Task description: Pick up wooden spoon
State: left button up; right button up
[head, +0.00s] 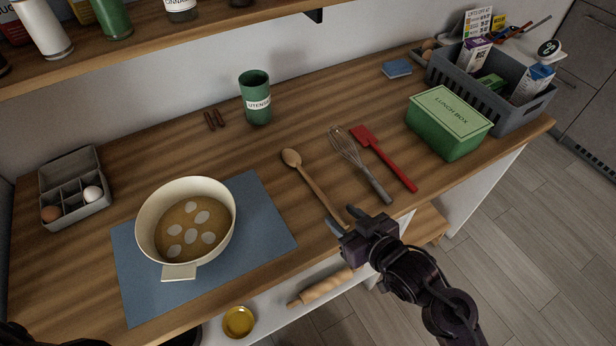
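The wooden spoon (313,187) lies on the wooden counter, left of the whisk. Its bowl points to the back left and its handle runs toward the front edge. My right gripper (346,221) is at the handle's front end, near the counter's edge. Its two fingertips look spread, one on each side of the handle. I cannot tell whether they touch it. The tip of the handle is hidden by the gripper. Only dark parts show at the bottom left corner, and my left gripper cannot be made out there.
A whisk (358,163) and a red spatula (385,159) lie right of the spoon. A pot (227,226) stands on a blue mat (265,215) to the left. Behind are a green utensil cup (255,88) and, further right, a green lunch box (441,133). A shelf overhangs the back left.

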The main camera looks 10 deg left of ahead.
aim_at(329, 203)
jog(key=p+x, duration=0.1)
jog(key=x, duration=0.4)
jog(key=shift+w, duration=0.2)
jog(key=shift+d+r, duration=0.1)
jog(key=shift+c, duration=0.4)
grip_shut()
